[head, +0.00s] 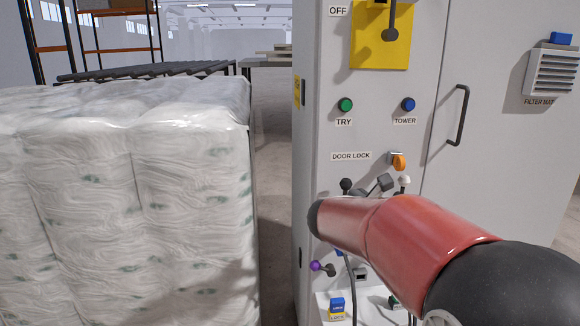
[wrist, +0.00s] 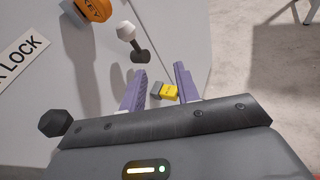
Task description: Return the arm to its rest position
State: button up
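My arm reaches in red and black from the lower right of the head view toward the grey cabinet (head: 500,160). It ends close to the cabinet's front, below the DOOR LOCK label (head: 350,156). The arm hides most of my gripper in the head view. In the wrist view my gripper (wrist: 160,70) has its two purple fingers spread apart, with nothing held between them. A small yellow and grey block (wrist: 168,92) shows in the gap, apparently beyond the fingers.
Near my gripper are an orange key tag (wrist: 92,8), a white-knobbed lever (wrist: 126,32) and a black knob (wrist: 53,123). A purple-knobbed lever (head: 317,266) and a blue lock (head: 337,304) sit lower. Wrapped bales (head: 130,190) stand left, with a narrow floor gap beside the cabinet.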

jog(key=s+f+m+g+y, duration=0.25)
jog(key=s+m, duration=0.35)
jog(key=s, duration=0.3)
jog(key=s+a+f+m+y, duration=0.3)
jog(key=s+a+m+y, duration=0.2)
jog(key=s+m, duration=0.3)
jog(key=s+a+f+m+y, duration=0.4)
jog(key=s+a+m, duration=0.3)
jog(key=s, duration=0.3)
jog(key=shift+s+f+m+y, duration=0.15)
jog(key=shift+s+m+y, duration=0.35)
jog(key=shift+m, duration=0.3)
jog(key=shift+w, duration=0.1)
